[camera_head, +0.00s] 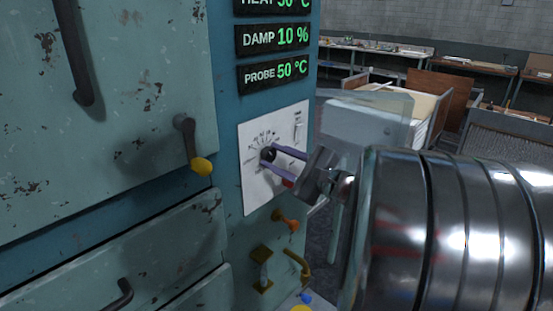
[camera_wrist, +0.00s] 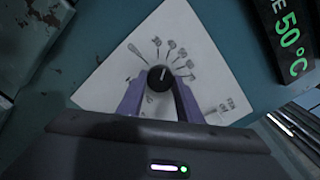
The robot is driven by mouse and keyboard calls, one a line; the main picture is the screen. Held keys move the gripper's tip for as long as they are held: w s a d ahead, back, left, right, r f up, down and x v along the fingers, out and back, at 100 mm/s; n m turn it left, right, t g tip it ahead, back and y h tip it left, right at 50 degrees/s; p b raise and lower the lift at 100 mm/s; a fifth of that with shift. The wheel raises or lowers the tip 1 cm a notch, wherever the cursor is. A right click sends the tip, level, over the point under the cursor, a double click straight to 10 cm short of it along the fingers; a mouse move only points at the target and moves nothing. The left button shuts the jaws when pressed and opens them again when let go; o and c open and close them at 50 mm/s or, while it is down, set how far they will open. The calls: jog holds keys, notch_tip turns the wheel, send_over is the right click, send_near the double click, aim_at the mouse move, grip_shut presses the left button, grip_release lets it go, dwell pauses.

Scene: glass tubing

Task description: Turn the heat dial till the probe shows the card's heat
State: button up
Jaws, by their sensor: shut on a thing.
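The heat dial (camera_head: 268,155) is a black knob on a white panel (camera_head: 252,190) with a printed scale. It also shows in the wrist view (camera_wrist: 160,78), with a light pointer mark near its top. My gripper (camera_head: 274,160) is shut on the dial, its purple fingers on either side of the knob. The probe display (camera_head: 275,73) reads 50 °C in green. The heat display (camera_head: 273,4) above is cut by the frame edge and seems to read 50 °C. The card is not seen in either view.
The damp display (camera_head: 273,39) reads 10 %. Below the panel are an orange knob (camera_head: 287,220) and brass fittings (camera_head: 262,268). A yellow-tipped lever (camera_head: 195,150) stands out on the left door.

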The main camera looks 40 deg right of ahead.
jog(key=shift+f, duration=0.1)
jog(key=shift+c, duration=1.4)
jog(key=shift+a+m, duration=0.1)
jog(key=shift+m, duration=2.4)
jog(key=o, duration=1)
jog(key=shift+o, duration=0.2)
jog(key=shift+s, duration=0.15)
